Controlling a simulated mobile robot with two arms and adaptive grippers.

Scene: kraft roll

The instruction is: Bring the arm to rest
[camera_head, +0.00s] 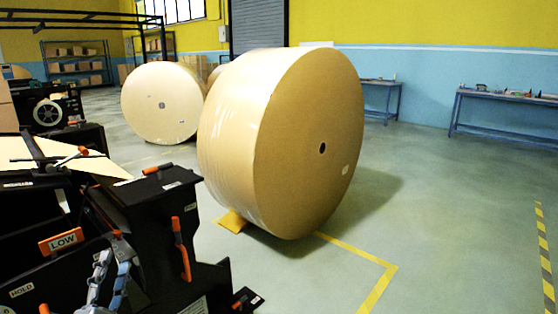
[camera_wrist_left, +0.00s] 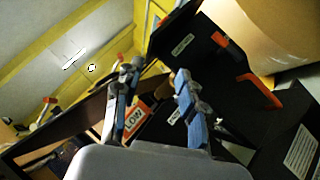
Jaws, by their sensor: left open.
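My left gripper (camera_head: 110,272) is at the bottom left of the head view, in front of a black machine (camera_head: 145,212). In the left wrist view its two blue-grey fingers (camera_wrist_left: 154,88) stand apart, with nothing visible between them but the machine behind. An orange LOW plate (camera_head: 62,241) is just left of the gripper, and it also shows between the fingers in the wrist view (camera_wrist_left: 136,118). An orange lever (camera_head: 181,249) is on the machine to the gripper's right. I cannot tell whether the gripper touches the machine. My right gripper is not in view.
A large kraft roll (camera_head: 305,140) stands on edge beyond the machine, with a yellow wedge (camera_head: 231,222) at its base. A second roll (camera_head: 160,103) stands behind. Blue benches (camera_head: 500,97) line the back wall. The floor (camera_head: 450,220) at right is clear.

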